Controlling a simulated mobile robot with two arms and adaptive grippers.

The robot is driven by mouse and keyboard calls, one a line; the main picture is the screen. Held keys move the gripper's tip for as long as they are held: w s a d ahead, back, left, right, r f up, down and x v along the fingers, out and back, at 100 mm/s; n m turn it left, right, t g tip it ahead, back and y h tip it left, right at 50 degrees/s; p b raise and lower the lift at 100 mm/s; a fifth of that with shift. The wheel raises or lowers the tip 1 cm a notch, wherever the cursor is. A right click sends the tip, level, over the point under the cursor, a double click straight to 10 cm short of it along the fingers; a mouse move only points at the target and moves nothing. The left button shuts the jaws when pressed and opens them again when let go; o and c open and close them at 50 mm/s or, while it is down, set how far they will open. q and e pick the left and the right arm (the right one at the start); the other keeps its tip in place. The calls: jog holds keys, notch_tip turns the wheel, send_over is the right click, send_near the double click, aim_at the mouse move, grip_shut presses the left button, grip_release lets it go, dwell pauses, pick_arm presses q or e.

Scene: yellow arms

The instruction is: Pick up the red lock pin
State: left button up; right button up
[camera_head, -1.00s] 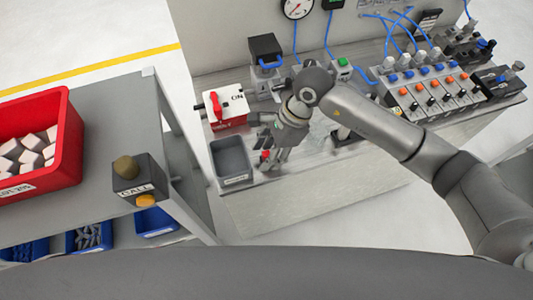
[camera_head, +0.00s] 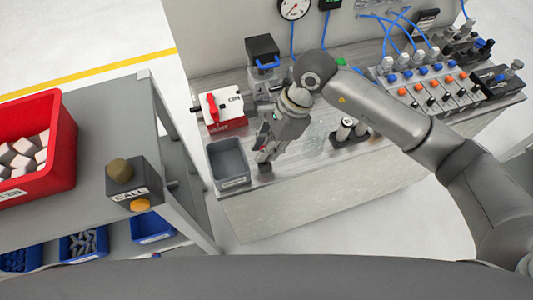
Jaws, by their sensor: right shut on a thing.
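My right gripper (camera_head: 265,160) reaches down over the workbench, just right of the grey bin (camera_head: 229,162). It is shut on the red lock pin (camera_head: 259,146), of which only a small red bit shows at the fingers. The rest of the pin is hidden by the gripper, and I cannot tell whether it is clear of the bench. My left gripper is not in view.
A white box with a red switch handle (camera_head: 212,108) stands behind the bin. A black block with a blue handle (camera_head: 264,55) is further back. Small cylinders (camera_head: 345,129) and a valve bank (camera_head: 427,90) stand to the right. A call-button box (camera_head: 133,182) is on the left table.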

jog(key=s+d+r+b, duration=0.4)
jog(key=s+d+r, duration=0.3)
jog(key=d+r, duration=0.2)
jog(key=shift+s+d+r, duration=0.4)
jog(key=shift+d, duration=0.95)
